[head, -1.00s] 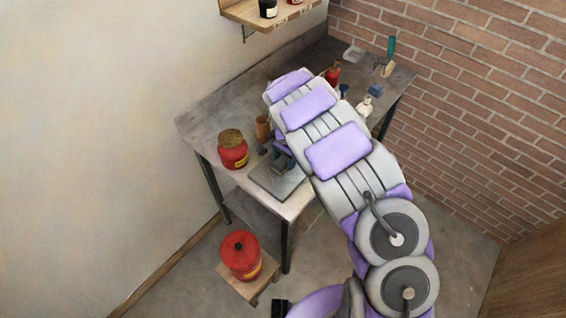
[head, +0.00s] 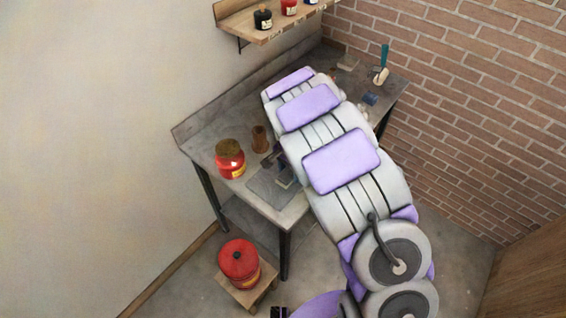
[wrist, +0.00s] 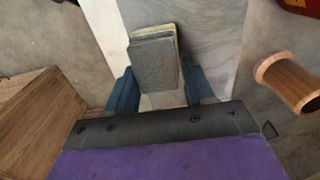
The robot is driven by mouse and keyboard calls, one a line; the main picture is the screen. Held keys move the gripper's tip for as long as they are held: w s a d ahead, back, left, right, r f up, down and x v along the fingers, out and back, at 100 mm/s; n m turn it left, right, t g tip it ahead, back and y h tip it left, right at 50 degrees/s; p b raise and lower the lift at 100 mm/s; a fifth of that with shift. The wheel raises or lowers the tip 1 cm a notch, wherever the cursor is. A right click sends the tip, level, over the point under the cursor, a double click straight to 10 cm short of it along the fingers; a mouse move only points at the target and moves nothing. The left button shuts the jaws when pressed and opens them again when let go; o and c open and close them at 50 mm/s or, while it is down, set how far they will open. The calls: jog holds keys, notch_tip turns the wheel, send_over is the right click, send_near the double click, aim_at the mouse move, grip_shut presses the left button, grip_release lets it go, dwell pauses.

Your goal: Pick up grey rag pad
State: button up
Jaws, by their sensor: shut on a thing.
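The grey rag pad (wrist: 153,62) is a small layered block with a dark grey face and a yellowish edge. In the wrist view it sits between the two blue fingers of my gripper (wrist: 160,88), which is shut on it. In the head view my gripper (head: 274,160) is at the front part of the bench, over or beside a flat grey plate (head: 262,193). My arm covers much of the bench there, and the pad shows only as a small grey patch by the fingers. I cannot tell how high the pad is above the plate.
A red tin (head: 230,163) and a brown wooden cylinder (head: 259,138) stand left of my gripper on the bench (head: 205,128). A red can (head: 239,260) sits on a low wooden stand. A shelf (head: 270,30) with small jars hangs on the wall. A green-handled tool (head: 383,62) stands at the back.

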jog(key=s+d+r+p, duration=0.1)
jog(key=s+d, duration=0.5)
jog(key=s, duration=0.3)
jog(key=shift+s+d, duration=0.15)
